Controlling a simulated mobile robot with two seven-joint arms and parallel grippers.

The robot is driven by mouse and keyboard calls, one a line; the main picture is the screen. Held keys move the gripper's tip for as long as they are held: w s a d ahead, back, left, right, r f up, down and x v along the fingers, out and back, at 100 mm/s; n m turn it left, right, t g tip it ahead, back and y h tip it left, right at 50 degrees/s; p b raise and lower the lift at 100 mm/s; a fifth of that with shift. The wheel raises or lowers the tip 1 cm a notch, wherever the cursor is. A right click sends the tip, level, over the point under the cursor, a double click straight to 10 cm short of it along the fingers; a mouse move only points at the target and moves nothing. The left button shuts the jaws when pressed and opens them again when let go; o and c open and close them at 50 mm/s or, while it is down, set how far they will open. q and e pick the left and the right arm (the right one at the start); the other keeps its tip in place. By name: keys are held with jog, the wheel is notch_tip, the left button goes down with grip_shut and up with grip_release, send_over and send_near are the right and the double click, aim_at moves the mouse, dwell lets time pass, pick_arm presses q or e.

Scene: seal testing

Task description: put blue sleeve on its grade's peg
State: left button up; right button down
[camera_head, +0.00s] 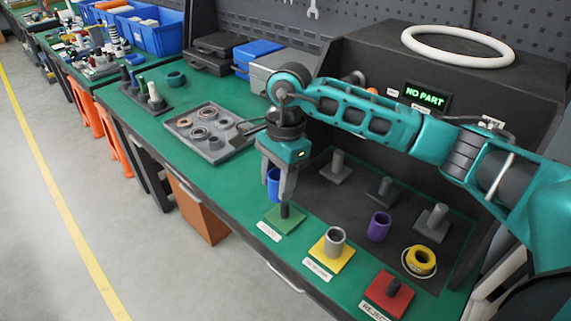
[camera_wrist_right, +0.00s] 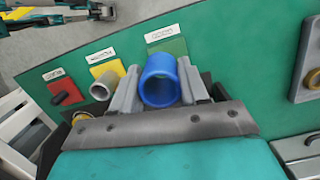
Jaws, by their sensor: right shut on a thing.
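My right gripper (camera_head: 280,190) is shut on the blue sleeve (camera_head: 273,184), above the bench. In the head view the sleeve is partly hidden by a finger; its lower end is near the top of a dark peg (camera_head: 284,211) on a green base (camera_head: 290,222). I cannot tell if they line up. In the right wrist view the open-ended blue sleeve (camera_wrist_right: 159,82) sits between the grey fingers, with the green base (camera_wrist_right: 175,47) beyond. A yellow base (camera_head: 322,252) bears a grey sleeve (camera_head: 335,241); a red base (camera_head: 398,291) bears a dark peg (camera_head: 394,286).
A purple sleeve (camera_head: 379,226) and a yellow ring-shaped part (camera_head: 420,261) stand on the dark mat near grey pegs. A grey tray (camera_head: 186,122) of rings lies left of the gripper. The dark housing (camera_head: 380,65) with a "NO PART" display (camera_head: 425,96) rises behind.

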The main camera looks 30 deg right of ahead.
jog(key=m, duration=0.3)
jog(key=w+d+m+p, duration=0.1)
jog(key=m, duration=0.2)
jog(key=d+m+t, duration=0.1)
jog(key=m, duration=0.1)
jog(key=shift+w+d+f+m, duration=0.15)
jog(key=shift+w+m, duration=0.15)
jog(key=shift+m, duration=0.1)
jog(key=shift+f+b, duration=0.95)
jog(key=shift+f, duration=1.15)
jog(key=shift+f, duration=0.1)
jog(key=shift+f+b, duration=0.95)
jog(key=shift+b, duration=0.05)
